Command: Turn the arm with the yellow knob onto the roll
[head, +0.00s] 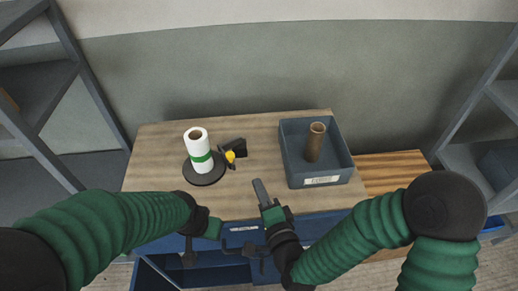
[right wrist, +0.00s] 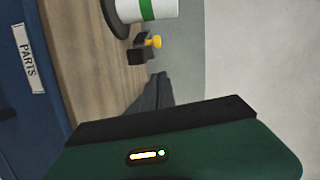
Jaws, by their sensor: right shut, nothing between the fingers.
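The white roll (head: 197,141) with a green band stands upright on a round black base (head: 207,180) at the left of the table. Just right of it is a dark arm (head: 233,147) with a yellow knob (head: 230,156), beside the roll. The right wrist view shows the yellow knob (right wrist: 153,41) next to a black block (right wrist: 137,54), with the lower roll (right wrist: 160,10) cut off at the top. My right gripper (head: 258,182) is shut and empty, in front and to the right of the knob, apart from it. My left gripper (head: 212,228) is low at the table's front edge; its fingers are unclear.
A blue-grey bin (head: 320,181) with a brown tube (head: 315,142) stands at the right of the wooden table (head: 155,150). A striped wooden surface (head: 390,178) lies beyond it. Shelves flank both sides. An open blue drawer is below the front edge. The table's middle is mostly clear.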

